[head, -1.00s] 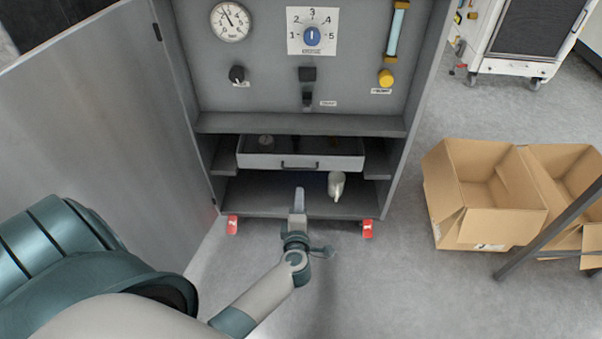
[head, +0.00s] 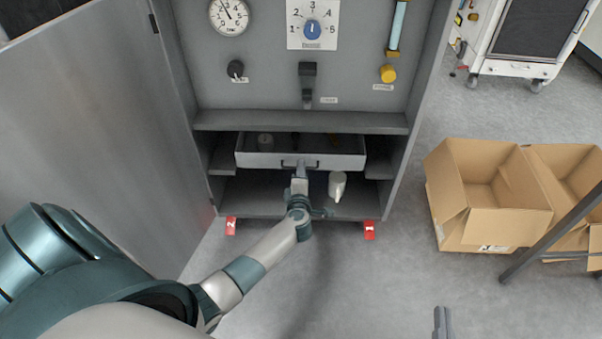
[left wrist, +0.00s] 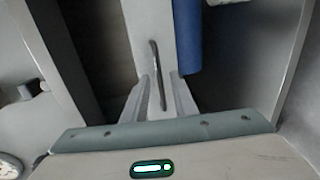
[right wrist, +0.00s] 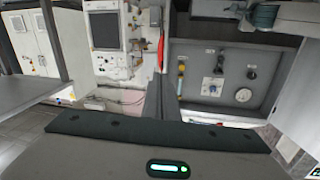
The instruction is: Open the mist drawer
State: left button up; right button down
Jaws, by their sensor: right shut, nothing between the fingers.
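The mist drawer (head: 262,160) is a light grey tray low in the cabinet. Its dark inside shows from above, with a small round item in it. Its dark bar handle (left wrist: 155,62) is on the front face. My left gripper (head: 300,170) is in front of the handle and partly hides it in the head view. In the left wrist view its two fingers (left wrist: 161,92) are apart, with the near end of the handle between them; contact cannot be told. My right gripper (head: 441,318) is shut and empty, low in the head view; its fingers also show in the right wrist view (right wrist: 160,97).
The open cabinet door (head: 90,120) is at the left. Cardboard boxes (head: 490,215) lie at the right beside a dark metal bar. The floor before the cabinet is clear.

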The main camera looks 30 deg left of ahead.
pick_arm(q)
jog(key=shift+w+a, duration=0.2)
jog(key=shift+w, duration=0.1)
jog(key=shift+c, duration=0.6)
grip_shut()
jog(key=shift+f, duration=0.1)
dwell(0.8)
